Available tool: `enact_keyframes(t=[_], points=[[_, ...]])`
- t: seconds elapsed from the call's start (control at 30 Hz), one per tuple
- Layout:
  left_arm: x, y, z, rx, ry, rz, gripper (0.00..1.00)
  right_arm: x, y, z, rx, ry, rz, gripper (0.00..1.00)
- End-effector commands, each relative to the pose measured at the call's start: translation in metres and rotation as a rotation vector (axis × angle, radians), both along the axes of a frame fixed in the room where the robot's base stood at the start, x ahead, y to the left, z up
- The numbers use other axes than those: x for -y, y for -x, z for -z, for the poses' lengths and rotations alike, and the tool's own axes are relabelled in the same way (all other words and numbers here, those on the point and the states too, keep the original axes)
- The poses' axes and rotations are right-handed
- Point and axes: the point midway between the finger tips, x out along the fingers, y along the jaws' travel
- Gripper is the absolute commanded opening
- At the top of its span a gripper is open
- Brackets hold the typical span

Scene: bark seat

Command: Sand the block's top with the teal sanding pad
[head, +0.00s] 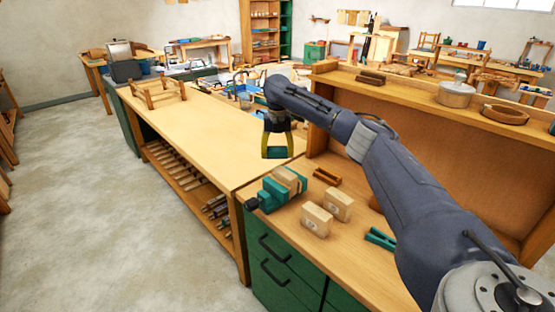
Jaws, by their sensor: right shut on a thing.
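My right gripper (277,155) hangs fingers-down over the bench, behind and above the vise. Its yellow fingers are shut on the teal sanding pad (277,152), of which only a little shows between them. A pale wooden block (290,178) sits in the jaws of a teal vise (270,193) at the bench's front corner. The gripper and pad appear apart from the block's top. My left gripper is not in view.
Two loose wooden blocks (317,220) stand right of the vise. A small brown wooden piece (327,177) lies behind them, and a teal clamp-like tool (380,239) lies to the right. A raised wooden shelf (430,95) bounds the bench. The long left bench top (195,135) is mostly clear.

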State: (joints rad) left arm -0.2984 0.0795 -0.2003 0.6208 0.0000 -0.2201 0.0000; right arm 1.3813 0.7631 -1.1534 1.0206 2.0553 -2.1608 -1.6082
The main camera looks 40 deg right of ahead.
Motion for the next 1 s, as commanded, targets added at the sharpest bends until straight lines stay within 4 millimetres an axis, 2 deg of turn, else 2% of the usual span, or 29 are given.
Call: enact_keyframes(t=[0.33, 1.0], points=[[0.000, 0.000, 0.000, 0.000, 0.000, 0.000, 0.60, -0.002, -0.002, -0.029, 0.001, 0.001, -0.003, 0.33], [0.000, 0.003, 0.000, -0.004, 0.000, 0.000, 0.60, -0.006, -0.002, -0.030, 0.001, 0.001, -0.004, 0.33]])
